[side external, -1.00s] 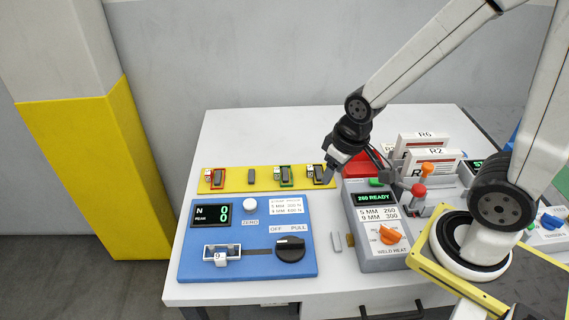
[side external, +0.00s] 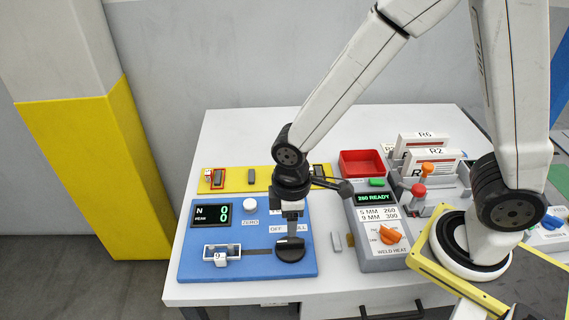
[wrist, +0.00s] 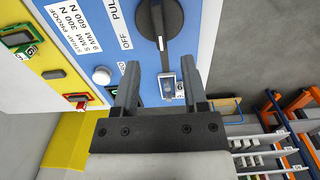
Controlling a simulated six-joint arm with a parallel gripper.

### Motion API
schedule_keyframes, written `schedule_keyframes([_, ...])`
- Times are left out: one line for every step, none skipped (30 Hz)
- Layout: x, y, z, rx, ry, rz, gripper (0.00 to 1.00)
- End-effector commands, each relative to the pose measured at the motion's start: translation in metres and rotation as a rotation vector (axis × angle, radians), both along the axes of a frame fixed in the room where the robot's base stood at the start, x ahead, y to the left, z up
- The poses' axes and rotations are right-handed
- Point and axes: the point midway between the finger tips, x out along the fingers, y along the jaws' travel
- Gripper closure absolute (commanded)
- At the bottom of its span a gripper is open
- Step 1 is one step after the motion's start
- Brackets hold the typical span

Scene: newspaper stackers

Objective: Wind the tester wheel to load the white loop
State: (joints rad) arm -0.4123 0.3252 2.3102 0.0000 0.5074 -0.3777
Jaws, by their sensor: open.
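The blue tester (side external: 190,262) lies flat at the table's front left. Its display (side external: 211,215) reads N 0 and PEAK 0. The black wheel (side external: 290,254) is at its right, near the OFF and PULL labels; the wrist view shows its white pointer line (wrist: 161,42). A small white piece marked 9, apparently the white loop (side external: 221,258), sits in the fixture at the tester's lower left; the fixture also shows in the wrist view (wrist: 171,86). My gripper (side external: 289,230) points down over the wheel, open and empty. Its fingers (wrist: 160,72) show spread beside the wheel; contact is unclear.
A yellow strip (side external: 233,175) with small coloured slots lies along the tester's back edge. The grey weld heat unit (side external: 380,263) and a red tray (side external: 361,163) are to the right.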

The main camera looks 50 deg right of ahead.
Motion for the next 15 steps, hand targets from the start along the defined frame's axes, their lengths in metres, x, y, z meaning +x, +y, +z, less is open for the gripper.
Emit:
schedule_keyframes([0.000,0.000,0.000,0.000,0.000,-0.001,0.44])
schedule_keyframes([0.000,0.000,-0.001,0.000,0.000,-0.002,0.44])
schedule_keyframes([0.000,0.000,-0.002,0.000,0.000,-0.002,0.44])
schedule_keyframes([0.000,0.000,-0.002,0.000,0.000,-0.002,0.44])
schedule_keyframes([0.000,0.000,-0.003,0.000,0.000,-0.003,0.44])
schedule_keyframes([0.000,0.000,-0.005,0.000,0.000,-0.003,0.44])
schedule_keyframes([0.000,0.000,-0.006,0.000,0.001,-0.003,0.44])
schedule_keyframes([0.000,-0.001,-0.008,-0.001,0.002,-0.003,0.44])
schedule_keyframes([0.000,-0.001,-0.010,-0.001,0.002,-0.004,0.44])
schedule_keyframes([0.000,-0.001,-0.012,0.000,0.001,-0.004,0.44])
schedule_keyframes([0.000,-0.001,-0.015,0.000,0.001,-0.004,0.44])
schedule_keyframes([0.000,-0.001,-0.018,-0.001,0.002,-0.004,0.44])
schedule_keyframes([0.000,-0.001,-0.021,-0.001,0.002,-0.004,0.44])
schedule_keyframes([0.000,-0.001,-0.023,-0.001,0.002,-0.004,0.44])
schedule_keyframes([-0.001,-0.001,-0.027,-0.001,0.002,-0.004,0.44])
